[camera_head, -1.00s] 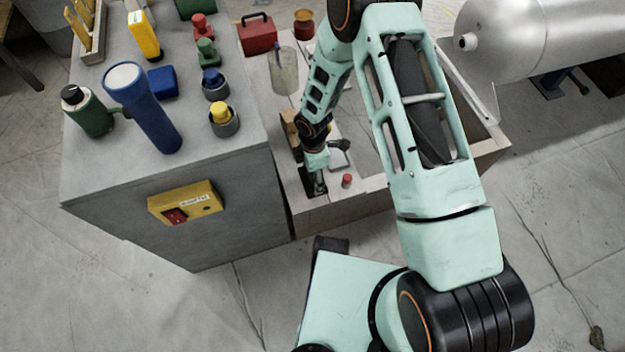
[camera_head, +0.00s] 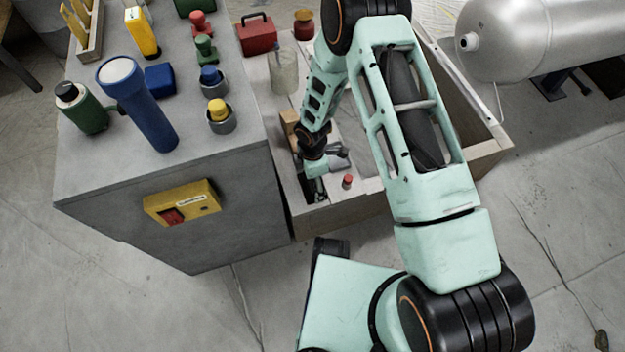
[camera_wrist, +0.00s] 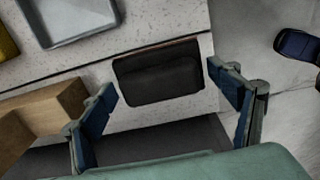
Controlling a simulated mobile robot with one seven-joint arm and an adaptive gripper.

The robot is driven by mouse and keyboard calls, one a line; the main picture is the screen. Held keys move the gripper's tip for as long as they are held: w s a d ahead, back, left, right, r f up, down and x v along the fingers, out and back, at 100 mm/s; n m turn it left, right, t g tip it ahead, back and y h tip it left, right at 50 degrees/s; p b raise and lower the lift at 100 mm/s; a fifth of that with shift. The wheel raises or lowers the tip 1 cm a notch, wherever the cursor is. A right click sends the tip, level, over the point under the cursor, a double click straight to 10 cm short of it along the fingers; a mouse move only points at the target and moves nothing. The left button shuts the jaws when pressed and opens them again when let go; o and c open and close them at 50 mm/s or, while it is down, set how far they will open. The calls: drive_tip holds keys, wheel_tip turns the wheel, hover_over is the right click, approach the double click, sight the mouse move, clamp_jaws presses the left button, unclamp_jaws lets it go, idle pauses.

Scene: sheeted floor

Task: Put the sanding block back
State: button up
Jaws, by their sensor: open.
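A dark block with a thin brownish edge, which I take for the sanding block (camera_wrist: 158,78), lies on a pale speckled surface in the wrist view. My gripper (camera_wrist: 162,82) is open, with its blue-padded fingers on either side of the block and visible gaps to both. Nothing is held. In the head view my gripper (camera_head: 318,188) points down at the near end of the wooden box-like bench (camera_head: 360,208). The block cannot be made out clearly there behind the gripper.
A wooden block (camera_wrist: 40,112) sits close to the left finger, and a grey tray (camera_wrist: 48,30) lies beyond. A small red-capped item (camera_head: 347,181) stands right of my gripper. The grey cabinet (camera_head: 235,190), crowded with tools on top, borders the bench at left.

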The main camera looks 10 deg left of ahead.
drive_tip(key=shift+r, duration=0.1)
wheel_tip(320, 180, up, 12)
drive_tip(key=p, duration=0.4)
idle(0.4)
